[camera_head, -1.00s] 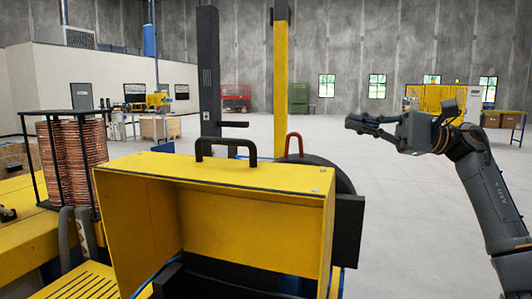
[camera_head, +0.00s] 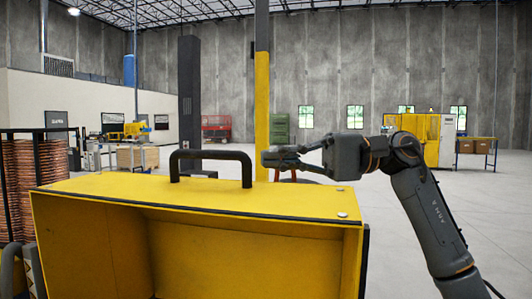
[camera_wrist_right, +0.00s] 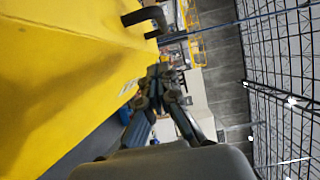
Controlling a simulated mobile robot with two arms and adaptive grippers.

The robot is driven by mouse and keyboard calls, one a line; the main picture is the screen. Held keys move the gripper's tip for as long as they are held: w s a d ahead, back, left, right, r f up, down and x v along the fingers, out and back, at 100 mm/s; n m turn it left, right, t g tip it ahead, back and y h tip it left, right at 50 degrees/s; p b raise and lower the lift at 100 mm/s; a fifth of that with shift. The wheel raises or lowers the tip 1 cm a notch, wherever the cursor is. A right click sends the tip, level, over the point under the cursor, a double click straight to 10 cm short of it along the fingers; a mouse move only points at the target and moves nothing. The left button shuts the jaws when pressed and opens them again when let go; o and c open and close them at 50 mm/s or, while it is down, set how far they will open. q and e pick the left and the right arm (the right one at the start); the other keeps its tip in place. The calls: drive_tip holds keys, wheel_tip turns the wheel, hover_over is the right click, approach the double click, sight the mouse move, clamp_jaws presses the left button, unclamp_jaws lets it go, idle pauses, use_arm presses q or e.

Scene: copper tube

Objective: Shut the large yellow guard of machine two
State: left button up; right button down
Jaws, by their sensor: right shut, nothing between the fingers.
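The large yellow guard (camera_head: 110,200) fills the lower left and middle of the head view, its hollow side facing me. A black handle (camera_head: 210,155) stands on its top edge. My right gripper (camera_head: 268,158) is shut and empty, just right of the handle and above the guard's top edge. It appears apart from the handle, though the depth gap is hard to judge. My left gripper is not in view.
A rack of copper coils (camera_head: 20,185) stands at the left. A yellow post (camera_head: 262,100) and a dark post (camera_head: 190,95) rise behind the guard. Open grey floor (camera_head: 480,215) lies to the right. A yellow machine (camera_head: 430,140) stands far off.

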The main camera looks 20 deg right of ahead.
sight(269, 184)
drive_tip(key=shift+w+a+r+p, duration=0.1)
drive_tip(key=shift+w+a+p, duration=0.05)
drive_tip(key=shift+a, duration=0.45)
drive_tip(key=shift+w+a+r+p, duration=0.1)
drive_tip(key=shift+a+p, duration=0.05)
drive_tip(key=shift+a, duration=0.4)
drive_tip(key=s, duration=0.3)
drive_tip(key=shift+s+a+f+p, duration=0.1)
drive_tip(key=shift+a+f+p, duration=0.05)
drive_tip(key=shift+a+p, duration=0.2)
drive_tip(key=shift+s, duration=0.3)
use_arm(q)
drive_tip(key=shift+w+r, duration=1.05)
use_arm(e)
drive_tip(key=shift+s+a+f, duration=0.1)
drive_tip(key=shift+a, duration=0.1)
